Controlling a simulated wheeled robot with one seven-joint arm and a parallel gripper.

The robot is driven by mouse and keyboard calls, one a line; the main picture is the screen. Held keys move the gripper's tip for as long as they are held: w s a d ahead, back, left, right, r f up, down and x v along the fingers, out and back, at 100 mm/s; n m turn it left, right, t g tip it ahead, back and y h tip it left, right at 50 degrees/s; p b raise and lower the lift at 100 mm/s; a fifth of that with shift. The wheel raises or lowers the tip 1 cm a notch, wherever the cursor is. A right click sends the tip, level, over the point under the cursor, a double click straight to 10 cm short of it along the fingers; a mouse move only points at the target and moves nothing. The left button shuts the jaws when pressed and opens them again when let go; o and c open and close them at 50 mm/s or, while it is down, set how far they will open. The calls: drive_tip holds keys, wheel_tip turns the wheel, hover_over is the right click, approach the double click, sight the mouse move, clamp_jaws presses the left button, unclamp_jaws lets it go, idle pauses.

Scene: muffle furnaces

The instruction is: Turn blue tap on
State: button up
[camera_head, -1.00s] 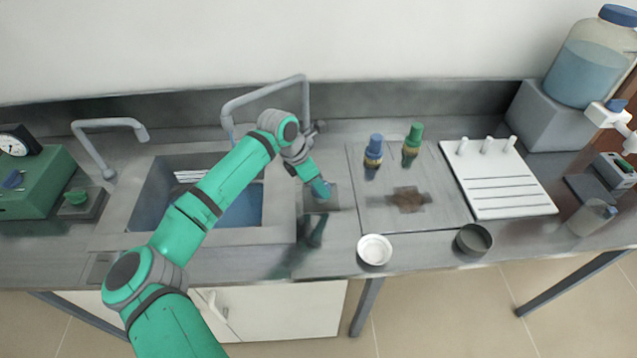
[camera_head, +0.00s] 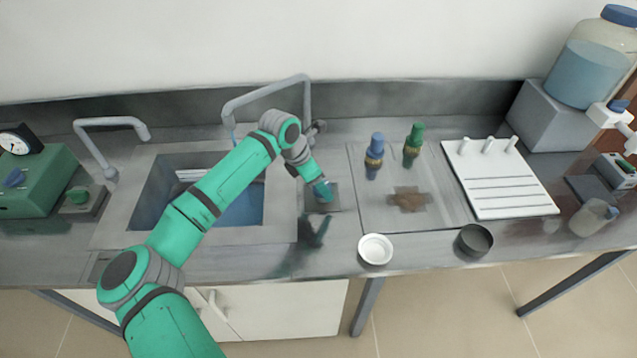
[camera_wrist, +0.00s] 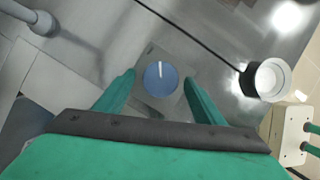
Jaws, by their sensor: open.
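The blue tap is a round blue knob (camera_wrist: 160,78) with a white mark, on a grey square base. In the wrist view it lies between the two green fingers of my gripper (camera_wrist: 160,84), which are apart, with a gap on each side. The white mark points toward the top of that view. In the head view my gripper (camera_head: 325,192) points down at the bench just right of the sink and hides the blue knob; the grey base (camera_head: 333,198) shows around it. I cannot tell the exact height of the fingertips against the knob.
A sink (camera_head: 240,208) with tall bent faucets is to the left. Blue-topped (camera_head: 375,150) and green-topped (camera_head: 414,140) fittings stand to the right. A white dish (camera_head: 375,249) and dark dish (camera_head: 474,240) are near the front edge.

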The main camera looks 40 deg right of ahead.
drive_tip(key=v, duration=1)
drive_tip(key=shift+a+r, duration=0.2)
drive_tip(key=shift+r, duration=0.15)
